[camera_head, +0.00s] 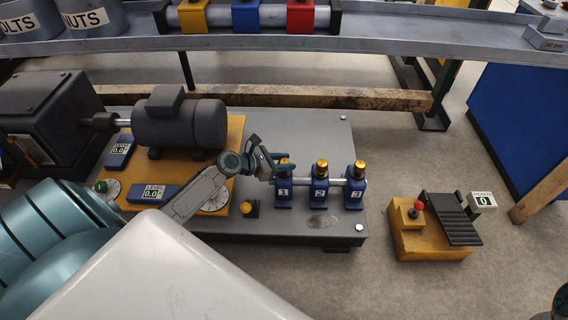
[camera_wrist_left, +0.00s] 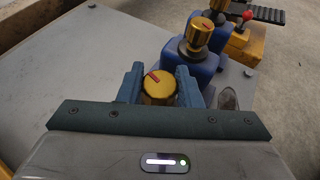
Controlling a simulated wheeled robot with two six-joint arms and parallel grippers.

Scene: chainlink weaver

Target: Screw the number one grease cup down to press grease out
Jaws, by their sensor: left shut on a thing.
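The number one grease cup has a brass cap (camera_head: 284,161) on a blue body (camera_head: 284,193) labelled 1. It stands at the left end of a row of three on the grey plate. My left gripper (camera_head: 273,163) is at this cap from the left. In the left wrist view the cap (camera_wrist_left: 158,85), with a red mark on top, sits between the blue fingers of the gripper (camera_wrist_left: 160,78), which is shut on it. The fingers hide the cup's lower part there. My right gripper is not in view.
Cups two (camera_head: 320,185) and three (camera_head: 355,185) stand close to the right, joined by a rod. A motor (camera_head: 180,122) on a yellow base is at the left. A yellow pedal unit (camera_head: 430,240) is on the floor at the right. A shelf (camera_head: 400,40) spans the back.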

